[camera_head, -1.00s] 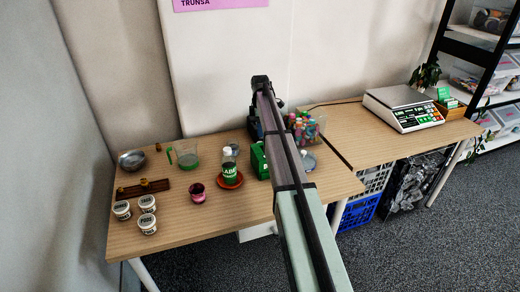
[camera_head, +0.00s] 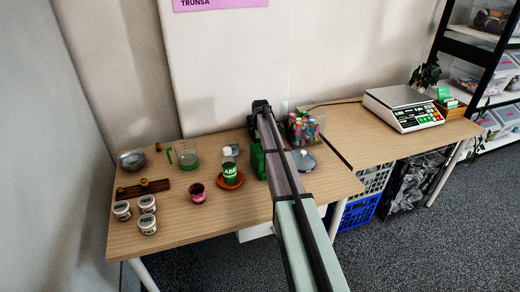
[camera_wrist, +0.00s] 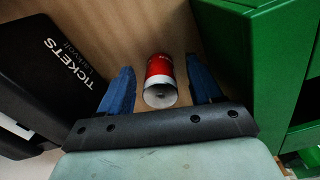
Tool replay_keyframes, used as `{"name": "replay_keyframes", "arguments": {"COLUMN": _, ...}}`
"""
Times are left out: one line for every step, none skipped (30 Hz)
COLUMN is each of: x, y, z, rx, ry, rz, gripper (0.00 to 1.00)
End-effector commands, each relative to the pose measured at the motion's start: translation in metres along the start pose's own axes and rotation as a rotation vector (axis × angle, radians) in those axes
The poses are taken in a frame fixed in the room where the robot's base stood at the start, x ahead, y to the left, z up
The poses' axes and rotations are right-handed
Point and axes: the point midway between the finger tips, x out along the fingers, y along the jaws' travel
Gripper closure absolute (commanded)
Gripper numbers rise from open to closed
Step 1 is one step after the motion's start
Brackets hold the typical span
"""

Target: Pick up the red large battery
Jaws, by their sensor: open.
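The red large battery (camera_wrist: 159,80) shows in the wrist view, with a red side and a grey round end facing the camera. It is on the wooden tabletop between the two blue fingers of my gripper (camera_wrist: 160,82). The fingers are open, one on each side, with a visible gap to the battery on both sides. In the camera_head view my arm reaches over the left table, and the battery and fingers are hidden there.
A green box (camera_wrist: 240,60) stands close right of my gripper in the wrist view, and a black tickets box (camera_wrist: 50,65) close left.

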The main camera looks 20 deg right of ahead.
Motion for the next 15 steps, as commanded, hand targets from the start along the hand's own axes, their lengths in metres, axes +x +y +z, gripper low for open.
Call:
{"name": "replay_keyframes", "arguments": {"x": 0.0007, "y": 0.0001, "z": 0.0, "rx": 0.0, "ry": 0.0, "rz": 0.0, "gripper": 0.36}}
{"name": "replay_keyframes", "arguments": {"x": 0.0006, "y": 0.0001, "z": 0.0, "rx": 0.0, "ry": 0.0, "rz": 0.001, "gripper": 0.36}}
{"name": "replay_keyframes", "arguments": {"x": 0.0004, "y": 0.0001, "z": 0.0, "rx": 0.0, "ry": 0.0, "rz": 0.001, "gripper": 0.36}}
{"name": "replay_keyframes", "arguments": {"x": 0.0004, "y": 0.0001, "z": 0.0, "rx": 0.0, "ry": 0.0, "rz": 0.001, "gripper": 0.36}}
{"name": "replay_keyframes", "arguments": {"x": 0.0003, "y": 0.0001, "z": 0.0, "rx": 0.0, "ry": 0.0, "rz": 0.001, "gripper": 0.36}}
{"name": "replay_keyframes", "arguments": {"x": 0.0003, "y": 0.0001, "z": 0.0, "rx": 0.0, "ry": 0.0, "rz": 0.001, "gripper": 0.38}}
{"name": "replay_keyframes", "arguments": {"x": 0.0003, "y": 0.0001, "z": 0.0, "rx": 0.0, "ry": 0.0, "rz": 0.001, "gripper": 0.41}}
{"name": "replay_keyframes", "arguments": {"x": 0.0003, "y": 0.0001, "z": 0.0, "rx": 0.0, "ry": 0.0, "rz": 0.001, "gripper": 0.43}}
{"name": "replay_keyframes", "arguments": {"x": 0.0002, "y": 0.0001, "z": 0.0, "rx": 0.0, "ry": 0.0, "rz": 0.001, "gripper": 0.47}}
{"name": "replay_keyframes", "arguments": {"x": 0.0002, "y": 0.0001, "z": 0.0, "rx": 0.0, "ry": 0.0, "rz": 0.001, "gripper": 0.5}}
{"name": "replay_keyframes", "arguments": {"x": 0.0002, "y": 0.0001, "z": 0.0, "rx": 0.0, "ry": 0.0, "rz": 0.001, "gripper": 0.53}}
{"name": "replay_keyframes", "arguments": {"x": 0.0002, "y": 0.0001, "z": 0.0, "rx": 0.0, "ry": 0.0, "rz": 0.001, "gripper": 0.57}}
{"name": "replay_keyframes", "arguments": {"x": 0.0002, "y": 0.0001, "z": 0.0, "rx": 0.0, "ry": 0.0, "rz": 0.001, "gripper": 0.6}}
{"name": "replay_keyframes", "arguments": {"x": 0.0002, "y": 0.0001, "z": 0.0, "rx": 0.0, "ry": 0.0, "rz": 0.001, "gripper": 0.63}}
{"name": "replay_keyframes", "arguments": {"x": 0.0002, "y": 0.0001, "z": 0.0, "rx": 0.0, "ry": 0.0, "rz": 0.001, "gripper": 0.66}}
